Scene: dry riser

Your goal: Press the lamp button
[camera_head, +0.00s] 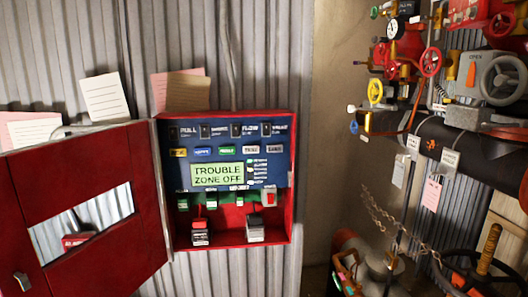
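The open red alarm panel (291,190) is on the corrugated wall, its dark blue face (225,139) towards me. A row of small buttons crosses it: a yellow one (179,153), a blue one (202,151), a green one (227,150) and grey ones (251,150) to the right. Their labels are too small to read surely, so I cannot tell which is the lamp button. Below them a lit green display (217,174) reads "TROUBLE ZONE OFF". Neither gripper shows in this view.
The panel's red door (95,170) stands open to the left. A red rocker switch (268,198), green terminals and two batteries (200,233) are in the panel's lower part. Valves, a handwheel (430,62), black pipe and chain (385,215) crowd the right side.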

